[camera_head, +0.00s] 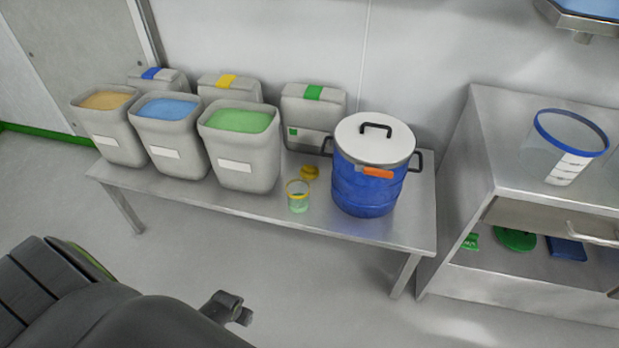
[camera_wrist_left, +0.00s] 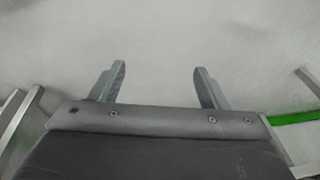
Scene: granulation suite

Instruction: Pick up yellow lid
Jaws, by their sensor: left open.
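The yellow lid (camera_head: 310,172) is a small round piece on the metal bench, between the bin of green powder and the blue drum. It lies just behind a small clear cup with a yellow rim (camera_head: 298,197). My left gripper (camera_head: 240,308) is low in front of the bench, well short of the lid. In the left wrist view its two fingers (camera_wrist_left: 160,85) are apart with nothing between them, over bare grey floor. The lid does not show in the left wrist view. My right gripper is not in view.
The metal bench (camera_head: 405,232) holds grey bins of orange, blue (camera_head: 168,135) and green powder (camera_head: 240,150). Lidded containers stand behind them. The blue drum (camera_head: 365,185) is right of the lid. A steel cabinet (camera_head: 520,130) stands at right. The floor in front is clear.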

